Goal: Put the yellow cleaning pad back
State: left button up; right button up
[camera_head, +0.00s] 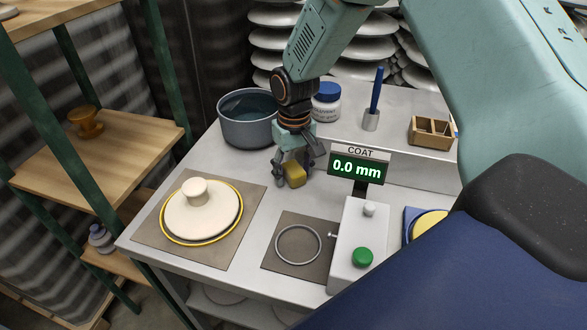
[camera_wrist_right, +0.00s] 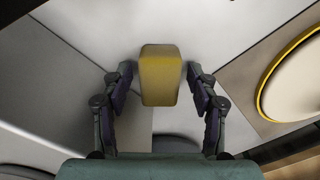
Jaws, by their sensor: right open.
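The yellow cleaning pad (camera_head: 294,174) is a small yellow block on the grey table, just right of the pot. My right gripper (camera_head: 291,172) is above and around it, fingers pointing down. In the right wrist view the pad (camera_wrist_right: 160,76) lies between the two open fingers of the gripper (camera_wrist_right: 160,92), with a gap on each side. The fingers do not appear to touch it. My left gripper is not in view.
A grey pot (camera_head: 247,124) stands close left of the gripper. A white lidded disc with a yellow rim (camera_head: 166,226) sits on a brown mat (camera_head: 151,237). The coat gauge (camera_head: 358,168), white jar (camera_head: 326,108), brush holder (camera_head: 371,121) and wooden box (camera_head: 432,146) stand behind or right.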

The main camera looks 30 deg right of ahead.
aim_at(294, 168)
notch_tip(294, 168, up, 12)
jog(key=p, duration=0.2)
jog(key=shift+r, duration=0.2)
